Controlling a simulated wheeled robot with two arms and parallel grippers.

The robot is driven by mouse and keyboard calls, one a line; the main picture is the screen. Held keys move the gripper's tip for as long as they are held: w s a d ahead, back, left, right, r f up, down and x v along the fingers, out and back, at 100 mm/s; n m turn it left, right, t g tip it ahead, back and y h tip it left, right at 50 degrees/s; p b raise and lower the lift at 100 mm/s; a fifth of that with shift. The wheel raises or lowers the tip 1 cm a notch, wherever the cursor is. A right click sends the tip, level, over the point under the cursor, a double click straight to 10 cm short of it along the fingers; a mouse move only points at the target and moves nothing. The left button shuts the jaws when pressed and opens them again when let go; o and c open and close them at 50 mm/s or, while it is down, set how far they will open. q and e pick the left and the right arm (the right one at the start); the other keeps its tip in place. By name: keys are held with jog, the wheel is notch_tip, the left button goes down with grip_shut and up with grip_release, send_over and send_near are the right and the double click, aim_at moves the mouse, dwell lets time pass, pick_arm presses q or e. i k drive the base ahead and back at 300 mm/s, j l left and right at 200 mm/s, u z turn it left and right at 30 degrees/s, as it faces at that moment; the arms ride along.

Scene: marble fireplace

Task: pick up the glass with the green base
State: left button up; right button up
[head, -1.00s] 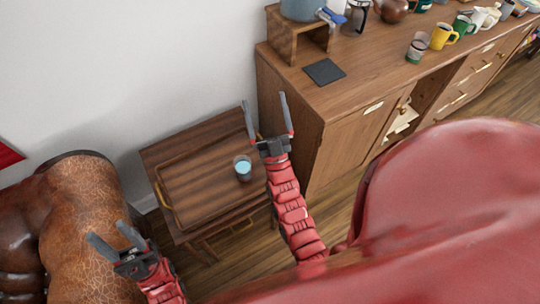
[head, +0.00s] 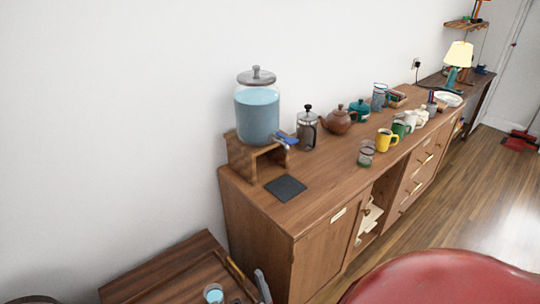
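The glass with the green base (head: 366,153) stands upright on the wooden sideboard, near its front edge and left of the yellow mug. It is clear, with a green band low down. A grey finger of my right gripper (head: 262,286) shows at the bottom edge, far below and left of this glass, beside the low table. The rest of that gripper is cut off by the frame, so its opening cannot be judged. My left gripper is out of view.
The sideboard (head: 259,207) also bears a dark square mat (head: 285,188), a drink dispenser (head: 257,112) on a wooden stand, a French press (head: 307,130), teapots and a yellow mug (head: 386,141). A second glass (head: 213,293) with blue liquid stands on the low table (head: 165,270).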

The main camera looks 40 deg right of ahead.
aim_at(367, 154)
jog(key=z, duration=0.5)
jog(key=i+l+z, duration=0.1)
jog(key=z, duration=0.35)
jog(key=i+z, duration=0.1)
jog(key=z, duration=0.4)
jog(key=i+z, duration=0.1)
jog(key=z, duration=0.4)
jog(key=i+l+u, duration=0.05)
